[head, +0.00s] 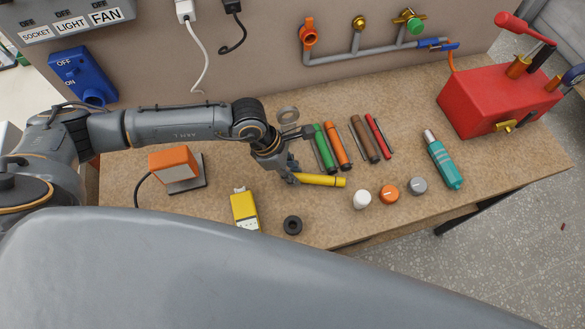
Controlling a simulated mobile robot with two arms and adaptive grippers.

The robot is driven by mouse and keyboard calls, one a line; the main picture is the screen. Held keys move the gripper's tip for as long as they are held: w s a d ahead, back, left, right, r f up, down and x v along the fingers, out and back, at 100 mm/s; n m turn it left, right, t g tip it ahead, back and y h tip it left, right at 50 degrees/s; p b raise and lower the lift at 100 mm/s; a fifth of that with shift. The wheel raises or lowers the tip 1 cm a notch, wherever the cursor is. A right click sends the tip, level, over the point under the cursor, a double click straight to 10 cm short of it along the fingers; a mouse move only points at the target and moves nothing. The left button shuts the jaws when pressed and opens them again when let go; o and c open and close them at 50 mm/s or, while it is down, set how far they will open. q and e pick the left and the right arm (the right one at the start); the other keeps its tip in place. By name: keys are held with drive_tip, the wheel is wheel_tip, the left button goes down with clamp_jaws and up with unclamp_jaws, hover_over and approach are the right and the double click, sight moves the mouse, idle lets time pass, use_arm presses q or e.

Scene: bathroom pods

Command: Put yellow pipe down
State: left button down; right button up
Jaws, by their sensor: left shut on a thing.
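The yellow pipe (322,180) is a short yellow cylinder over the brown workbench (300,232), pointing right from my left gripper (295,179). My left gripper is shut on the pipe's left end. I cannot tell whether the pipe touches the bench top. Just behind it, a green pipe (323,148), an orange pipe (338,146), a brown pipe (364,138) and a red pipe (378,137) lie side by side. My right gripper is not in view.
White (362,199), orange (389,193) and grey (419,185) knobs stand right of the yellow pipe. A yellow meter (245,210) and black ring (292,225) lie in front. A teal tool (443,160) and red box (495,100) are at right, an orange-faced lamp (174,163) at left.

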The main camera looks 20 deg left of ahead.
use_arm(q)
drive_tip(key=shift+a+f, duration=0.1)
drive_tip(key=c, duration=1.2)
unclamp_jaws()
drive_tip(key=shift+r, duration=0.25)
drive_tip(key=shift+b+v, duration=1.3)
drive_tip(key=shift+v, duration=4.55)
